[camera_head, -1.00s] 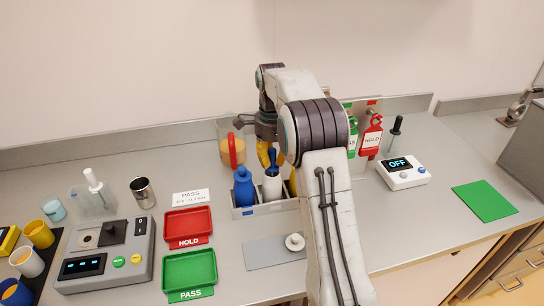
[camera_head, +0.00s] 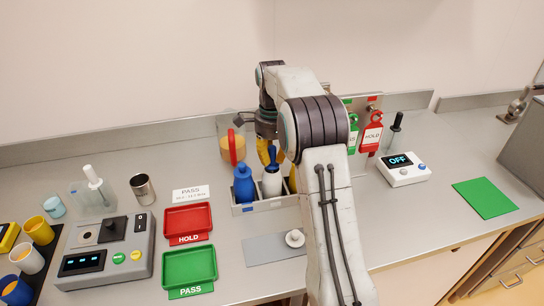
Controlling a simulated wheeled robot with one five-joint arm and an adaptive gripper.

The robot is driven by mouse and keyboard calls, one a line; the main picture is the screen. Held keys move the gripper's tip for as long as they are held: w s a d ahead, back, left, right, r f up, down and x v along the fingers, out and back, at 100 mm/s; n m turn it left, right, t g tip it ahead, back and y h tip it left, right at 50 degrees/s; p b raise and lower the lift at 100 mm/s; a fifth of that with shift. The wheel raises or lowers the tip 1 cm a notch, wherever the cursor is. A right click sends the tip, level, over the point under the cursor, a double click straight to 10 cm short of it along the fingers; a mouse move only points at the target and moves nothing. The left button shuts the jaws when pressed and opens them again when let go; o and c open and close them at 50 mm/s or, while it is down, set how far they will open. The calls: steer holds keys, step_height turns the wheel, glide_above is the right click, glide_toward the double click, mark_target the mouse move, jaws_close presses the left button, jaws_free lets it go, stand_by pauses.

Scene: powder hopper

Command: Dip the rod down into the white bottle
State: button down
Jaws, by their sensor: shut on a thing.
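The white bottle (camera_head: 271,184) stands upright in a grey rack (camera_head: 246,209), between a blue bottle and a mostly hidden yellow one. A slim blue piece (camera_head: 273,155), apparently the rod, shows just above the white bottle's neck, beside a yellow finger. My gripper (camera_head: 267,152) is at the bottle's top, pointing down, shut on the rod. The arm hides much of the gripper. I cannot tell how far the rod's lower end is inside the bottle.
The blue bottle (camera_head: 244,186) is close on the left. A clear container with a red ring (camera_head: 232,148) stands behind. Red (camera_head: 188,220) and green (camera_head: 190,265) trays lie front left. Red tag (camera_head: 372,135) and white OFF device (camera_head: 403,169) are at right.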

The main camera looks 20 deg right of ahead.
stand_by(0.4)
step_height(320, 180, up, 9)
steer(key=p, duration=0.9)
steer(key=shift+r, duration=0.15)
steer(key=shift+r+p, duration=0.5)
steer(key=shift+r, duration=0.55)
steer(key=shift+f, duration=0.1)
